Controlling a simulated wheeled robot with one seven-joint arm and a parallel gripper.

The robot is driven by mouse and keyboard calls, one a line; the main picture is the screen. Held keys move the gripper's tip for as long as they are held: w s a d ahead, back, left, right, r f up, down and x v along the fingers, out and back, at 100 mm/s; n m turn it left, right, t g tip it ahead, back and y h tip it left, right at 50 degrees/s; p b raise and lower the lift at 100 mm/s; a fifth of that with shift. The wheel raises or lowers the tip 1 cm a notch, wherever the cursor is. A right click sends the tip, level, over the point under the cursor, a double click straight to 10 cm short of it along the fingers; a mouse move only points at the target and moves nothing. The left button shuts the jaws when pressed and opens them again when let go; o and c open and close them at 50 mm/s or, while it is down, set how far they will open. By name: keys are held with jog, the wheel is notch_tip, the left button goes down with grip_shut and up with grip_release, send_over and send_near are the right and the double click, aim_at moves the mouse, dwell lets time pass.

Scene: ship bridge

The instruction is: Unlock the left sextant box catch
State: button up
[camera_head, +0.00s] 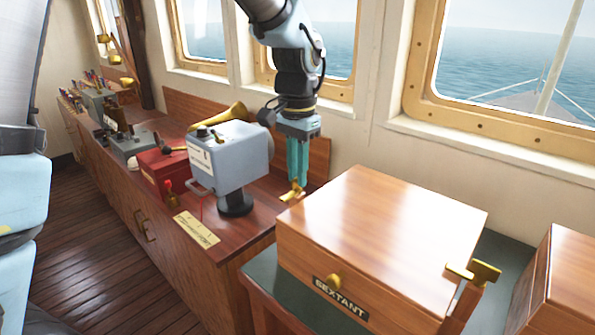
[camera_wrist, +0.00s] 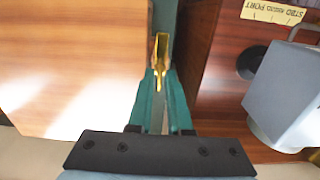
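The sextant box (camera_head: 385,235) is a closed wooden box with a small brass knob and a "SEXTANT" plate on its front. Its left catch (camera_head: 291,194) is a small brass piece at the box's left edge; it also shows between my fingertips in the wrist view (camera_wrist: 161,48). My gripper (camera_head: 297,182) points down at this catch, its teal fingers close together on either side of it. A narrow gap shows between the fingers in the wrist view (camera_wrist: 162,80); whether they press on the catch is unclear. The right catch (camera_head: 474,271) is a brass bar at the right edge.
The box stands on a dark green surface (camera_head: 262,272). Left of it is a wooden console (camera_head: 255,206) with a grey instrument (camera_head: 232,152) on a black foot. Another wooden box (camera_head: 570,285) stands close on the right. Windows line the wall behind.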

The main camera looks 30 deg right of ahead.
jog(key=shift+o, duration=1.3)
notch_tip(320, 180, up, 11)
jog(key=b, duration=0.2)
jog(key=shift+f, duration=0.15)
jog(key=w+a+f+n, duration=0.3)
jog(key=w+a+f, duration=0.15)
jog(key=a, duration=0.45)
jog(key=w+a+f+n, duration=0.3)
jog(key=w+a+f, duration=0.15)
jog(key=a, duration=0.35)
jog(key=s+a+f+n, duration=0.1)
jog(key=a+f+n, duration=0.3)
jog(key=a, duration=0.6)
jog(key=s+a+f+n+t, duration=0.1)
jog(key=a+f+n, duration=0.3)
jog(key=a, duration=0.6)
jog(key=shift+s+a+t, duration=0.25)
jog(key=shift+s+t, duration=0.05)
jog(key=shift+s, duration=0.05)
